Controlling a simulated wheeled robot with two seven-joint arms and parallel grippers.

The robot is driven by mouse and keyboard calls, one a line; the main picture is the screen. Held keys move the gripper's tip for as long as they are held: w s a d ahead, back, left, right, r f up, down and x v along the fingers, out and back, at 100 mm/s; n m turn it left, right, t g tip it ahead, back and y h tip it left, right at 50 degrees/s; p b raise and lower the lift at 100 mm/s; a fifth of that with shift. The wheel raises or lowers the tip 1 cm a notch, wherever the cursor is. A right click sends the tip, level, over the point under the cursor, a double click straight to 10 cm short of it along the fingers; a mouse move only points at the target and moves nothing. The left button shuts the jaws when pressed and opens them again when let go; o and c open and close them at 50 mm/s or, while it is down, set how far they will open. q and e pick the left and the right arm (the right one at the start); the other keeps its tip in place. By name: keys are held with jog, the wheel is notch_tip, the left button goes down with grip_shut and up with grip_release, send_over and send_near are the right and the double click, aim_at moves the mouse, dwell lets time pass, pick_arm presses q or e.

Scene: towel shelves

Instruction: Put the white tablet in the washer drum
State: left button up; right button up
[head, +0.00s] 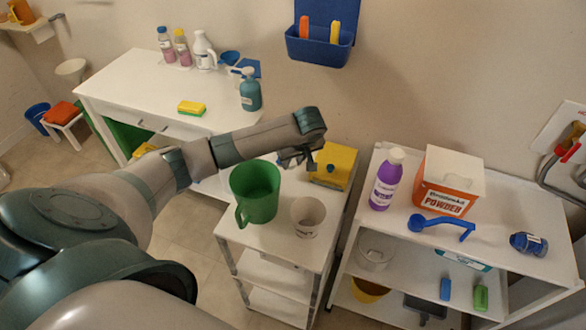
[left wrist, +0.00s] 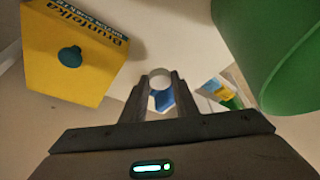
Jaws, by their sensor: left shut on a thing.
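My left gripper (head: 297,160) is above the small white cart, between the green jug and the yellow box. In the left wrist view my left gripper (left wrist: 160,85) is shut on a small round white thing, which looks like the white tablet (left wrist: 160,76). A blue patch shows just below it between the fingers; I cannot tell whether it belongs to the tablet. In the head view the tablet cannot be made out. I cannot make out a washer drum in either view. My right gripper is not in view.
The yellow box (head: 338,163), green jug (head: 255,188) and light cup (head: 308,216) stand close around the gripper on the cart (head: 285,240). The right shelf (head: 480,215) holds a purple bottle (head: 387,180), an orange powder box (head: 448,182) and a blue scoop (head: 440,226).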

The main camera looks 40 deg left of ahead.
pick_arm(q)
jog(key=shift+f+p, duration=0.75)
jog(key=shift+f, duration=1.25)
jog(key=shift+f, duration=0.1)
jog(key=o, duration=1)
jog(key=b+v, duration=0.2)
jog(key=v, duration=1)
jog(key=shift+s, duration=0.1)
